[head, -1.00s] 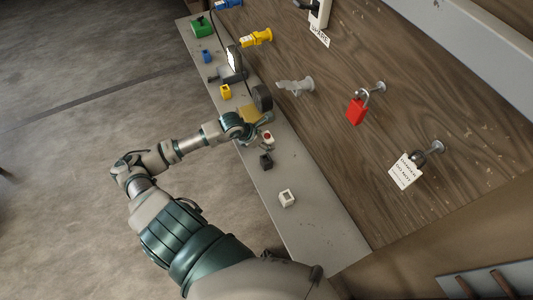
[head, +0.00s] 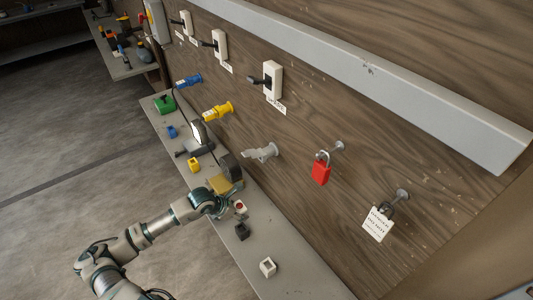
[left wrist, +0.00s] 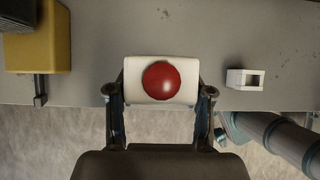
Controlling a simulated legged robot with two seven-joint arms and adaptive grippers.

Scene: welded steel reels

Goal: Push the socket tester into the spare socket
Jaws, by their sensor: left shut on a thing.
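The socket tester looks to be the small white block with a red dome (left wrist: 161,80), between my left gripper's fingers in the left wrist view. It also shows on the bench in the head view (head: 240,207). My left gripper (left wrist: 159,100) is shut on it, with a finger at each side; I cannot tell whether it is lifted. In the head view my left gripper (head: 229,208) is low over the bench. My right gripper is not in view.
A red padlock (head: 321,173), a danger tag (head: 378,224) and yellow (head: 218,112) and blue (head: 188,81) connectors stick out from the wall.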

